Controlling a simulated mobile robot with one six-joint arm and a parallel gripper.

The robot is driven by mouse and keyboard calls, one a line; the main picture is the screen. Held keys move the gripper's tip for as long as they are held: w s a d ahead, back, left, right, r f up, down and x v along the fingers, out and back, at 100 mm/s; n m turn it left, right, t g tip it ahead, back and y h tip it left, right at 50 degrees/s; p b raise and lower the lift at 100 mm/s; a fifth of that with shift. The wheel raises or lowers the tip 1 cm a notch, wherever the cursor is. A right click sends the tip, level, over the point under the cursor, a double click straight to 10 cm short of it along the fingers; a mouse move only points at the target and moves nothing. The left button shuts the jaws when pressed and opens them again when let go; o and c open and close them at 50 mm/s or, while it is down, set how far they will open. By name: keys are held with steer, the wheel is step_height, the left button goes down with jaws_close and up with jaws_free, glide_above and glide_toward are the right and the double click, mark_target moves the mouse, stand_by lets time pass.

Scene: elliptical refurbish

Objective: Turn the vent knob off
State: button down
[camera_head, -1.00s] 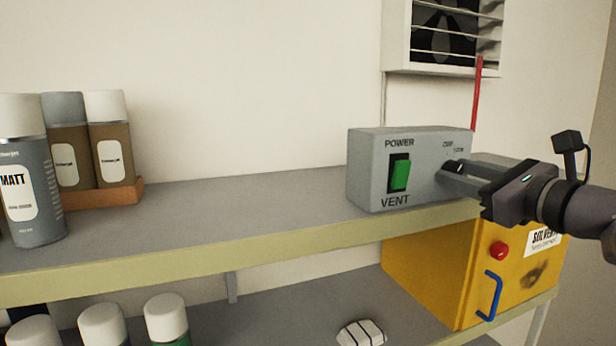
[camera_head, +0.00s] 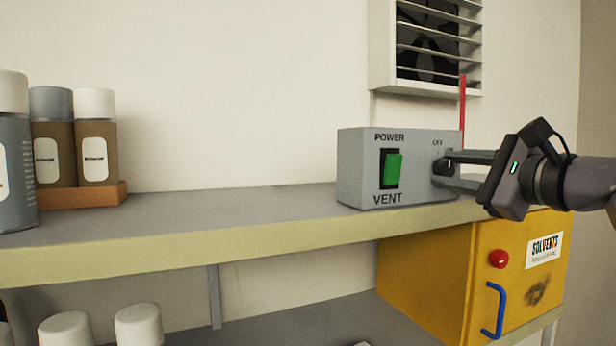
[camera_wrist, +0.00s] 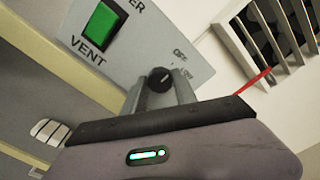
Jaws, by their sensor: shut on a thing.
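The grey vent control box (camera_head: 362,178) stands on the upper shelf, with a green power switch (camera_head: 393,170) on its front above the word VENT. The black vent knob (camera_head: 441,166) is on the right part of the same face, below the OFF label. My gripper (camera_head: 444,170) comes in from the right, its fingers on either side of the knob and shut on it. In the wrist view the knob (camera_wrist: 160,79) sits between the fingertips, with a pale pointer mark on its face. The lettering beside it is partly blurred.
A vent with slats (camera_head: 425,45) is on the wall above, with a red rod (camera_head: 462,108) below it. A yellow solvents cabinet (camera_head: 455,272) is under the shelf. Spray cans (camera_head: 95,140) stand at the left. The shelf between (camera_head: 230,205) is clear.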

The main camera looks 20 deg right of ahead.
stand_by(0.5)
steer(key=c, duration=1)
jaws_free()
steer(key=shift+o, duration=0.2)
steer(key=s+d+b, duration=0.1)
steer(key=s+b, duration=0.2)
steer(key=s, duration=1.4)
steer(key=shift+s+d, duration=0.15)
steer(key=shift+s, duration=0.1)
